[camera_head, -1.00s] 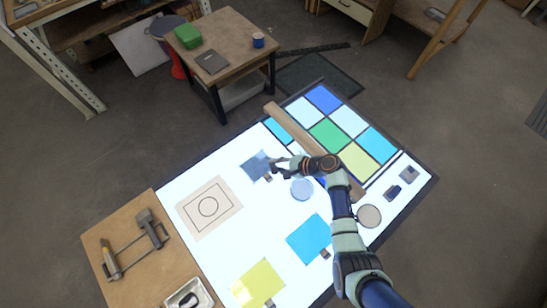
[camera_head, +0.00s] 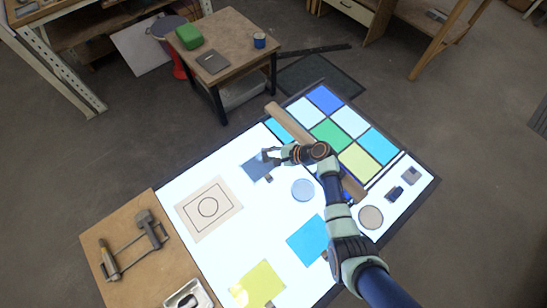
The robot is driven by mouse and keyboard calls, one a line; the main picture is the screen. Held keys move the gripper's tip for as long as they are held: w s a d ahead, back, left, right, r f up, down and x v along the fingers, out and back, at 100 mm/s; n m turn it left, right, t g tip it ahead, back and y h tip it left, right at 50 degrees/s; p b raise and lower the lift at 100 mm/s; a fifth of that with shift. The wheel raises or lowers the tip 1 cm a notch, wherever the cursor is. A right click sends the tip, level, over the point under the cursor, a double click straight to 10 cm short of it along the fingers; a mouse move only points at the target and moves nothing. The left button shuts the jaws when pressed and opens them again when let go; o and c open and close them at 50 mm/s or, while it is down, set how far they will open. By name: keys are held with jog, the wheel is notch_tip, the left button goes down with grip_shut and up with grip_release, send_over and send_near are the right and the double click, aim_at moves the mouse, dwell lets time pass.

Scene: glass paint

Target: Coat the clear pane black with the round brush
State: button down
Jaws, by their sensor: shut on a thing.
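A square pane (camera_head: 256,168) lies on the lit white table (camera_head: 220,259) left of my gripper, with a small dark clip at its lower edge. It looks grey-blue. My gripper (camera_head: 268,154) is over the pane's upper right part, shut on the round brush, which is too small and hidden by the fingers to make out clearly. I cannot tell whether the bristles touch the pane. A round pale blue dish (camera_head: 302,189) stands right of the pane, below my arm.
A blue pane (camera_head: 308,241) and a yellow pane (camera_head: 259,286) lie nearer the front. A wooden bar (camera_head: 288,122) runs beside a grid of coloured panes (camera_head: 331,133) at the right. A paper with a circle drawing (camera_head: 190,211) lies left. A board with clamps (camera_head: 102,282) adjoins.

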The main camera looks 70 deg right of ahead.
jog(key=shift+r, duration=0.1)
dwell(0.5)
jog(key=shift+f, duration=0.45)
jog(key=shift+f, duration=0.2)
dwell(0.4)
jog(key=shift+w+a+p, duration=0.35)
jog(key=shift+w+a, duration=0.15)
jog(key=shift+a, duration=0.35)
jog(key=shift+w+a+f, duration=0.1)
jog(key=shift+w+a, duration=0.05)
jog(key=shift+a, duration=0.05)
